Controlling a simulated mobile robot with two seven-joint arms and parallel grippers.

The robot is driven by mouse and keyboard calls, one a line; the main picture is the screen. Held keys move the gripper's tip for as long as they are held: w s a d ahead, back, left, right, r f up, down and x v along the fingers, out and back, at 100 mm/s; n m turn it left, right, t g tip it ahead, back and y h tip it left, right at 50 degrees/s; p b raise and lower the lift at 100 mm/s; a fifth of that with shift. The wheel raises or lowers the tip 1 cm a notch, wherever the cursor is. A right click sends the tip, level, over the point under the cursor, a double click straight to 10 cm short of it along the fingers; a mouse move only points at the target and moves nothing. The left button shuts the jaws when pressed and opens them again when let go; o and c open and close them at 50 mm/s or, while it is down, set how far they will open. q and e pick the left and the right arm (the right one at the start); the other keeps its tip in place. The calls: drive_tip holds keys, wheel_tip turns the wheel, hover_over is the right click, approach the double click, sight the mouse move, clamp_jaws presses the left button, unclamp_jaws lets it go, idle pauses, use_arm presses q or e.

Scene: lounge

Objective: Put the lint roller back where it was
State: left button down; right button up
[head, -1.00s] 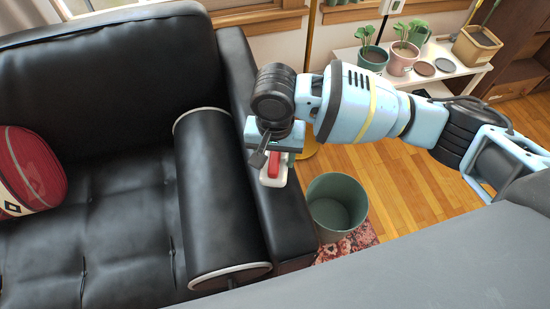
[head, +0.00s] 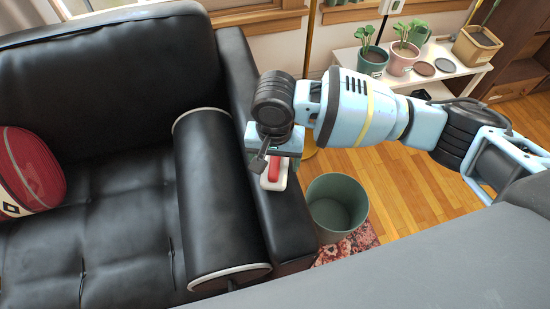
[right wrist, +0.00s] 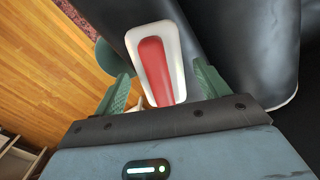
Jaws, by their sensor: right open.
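A white, rounded oblong item with a red raised middle (head: 274,173) lies on the black sofa's armrest (head: 285,225). I cannot tell for sure whether it is the lint roller. In the right wrist view, this white and red item (right wrist: 152,62) is just ahead of and between the green fingers, with its near end close to the palm. My right gripper (head: 272,158) is open over the armrest, pointing down, with a finger on either side of the item. The gripper partly hides the item in the head view. My left gripper is not in view.
A green bin (head: 337,204) stands on the floor beside the armrest, on a patterned rug (head: 352,243). A black bolster (head: 218,200) lies along the armrest's inner side. A red cushion (head: 32,165) is at left. A white shelf (head: 460,72) with potted plants stands behind.

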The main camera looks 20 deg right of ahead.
sight(275, 160)
wheel_tip(275, 160, up, 12)
drive_tip(key=p, duration=0.3)
idle(0.4)
